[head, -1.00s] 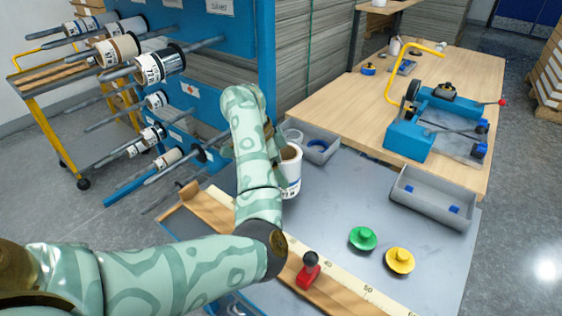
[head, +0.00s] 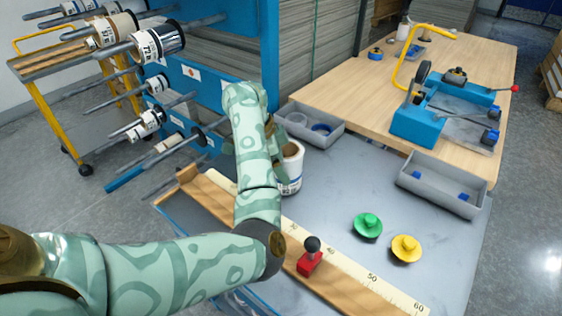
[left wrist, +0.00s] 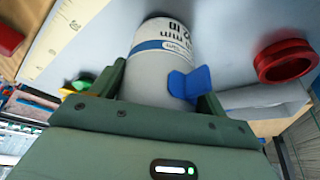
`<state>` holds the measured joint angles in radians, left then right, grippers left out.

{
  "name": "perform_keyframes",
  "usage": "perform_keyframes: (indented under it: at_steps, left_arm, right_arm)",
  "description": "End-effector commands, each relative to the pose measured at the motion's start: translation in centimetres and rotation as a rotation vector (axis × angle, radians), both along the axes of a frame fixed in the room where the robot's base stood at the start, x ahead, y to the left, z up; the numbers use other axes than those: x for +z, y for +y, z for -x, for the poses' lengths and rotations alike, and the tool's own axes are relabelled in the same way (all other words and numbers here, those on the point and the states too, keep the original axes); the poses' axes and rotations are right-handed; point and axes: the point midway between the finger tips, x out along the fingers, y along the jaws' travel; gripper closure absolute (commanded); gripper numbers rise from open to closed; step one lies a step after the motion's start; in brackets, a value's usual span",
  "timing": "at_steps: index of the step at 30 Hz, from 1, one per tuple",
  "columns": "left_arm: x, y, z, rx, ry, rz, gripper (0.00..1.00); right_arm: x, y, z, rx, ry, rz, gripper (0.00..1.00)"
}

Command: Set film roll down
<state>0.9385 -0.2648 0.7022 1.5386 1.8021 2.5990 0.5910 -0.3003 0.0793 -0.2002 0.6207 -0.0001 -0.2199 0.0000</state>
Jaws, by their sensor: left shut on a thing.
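The film roll (head: 292,168) is a white cylinder with a brown core. It is upright at the grey table's (head: 335,210) left part, partly hidden behind my left forearm. In the left wrist view the roll (left wrist: 160,62) shows a blue band and black print, between my fingers. My left gripper (head: 274,152), largely hidden by the arm, is shut on the roll; it also shows in the left wrist view (left wrist: 162,95). Whether the roll's base touches the table cannot be told. My right gripper is not in view.
A grey bin (head: 312,124) stands just behind the roll; another (head: 442,184) is at right. Green (head: 367,226) and yellow (head: 406,248) knobbed pieces lie in front, near a ruler (head: 350,263) with a red slider (head: 309,262). A roll rack (head: 205,60) stands at left.

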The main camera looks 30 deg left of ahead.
Motion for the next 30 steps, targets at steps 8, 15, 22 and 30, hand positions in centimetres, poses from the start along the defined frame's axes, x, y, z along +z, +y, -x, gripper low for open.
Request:
perform_keyframes:
  at_steps: [8,15,22,30]
  left_arm:
    - [-0.6,0.0,0.0,0.0,-0.001,0.001,0.58]
    - [-0.5,0.0,0.0,0.0,-0.001,0.0,0.0]
    - [0.6,0.3,0.2,0.001,-0.002,0.0,0.0]
    - [7.5,2.2,1.7,0.003,-0.01,0.0,0.0]
  right_arm:
    - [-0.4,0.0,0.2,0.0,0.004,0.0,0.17]
    - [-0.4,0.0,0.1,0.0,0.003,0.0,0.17]
    - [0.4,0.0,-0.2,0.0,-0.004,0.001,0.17]
    - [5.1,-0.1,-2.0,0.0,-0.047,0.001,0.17]
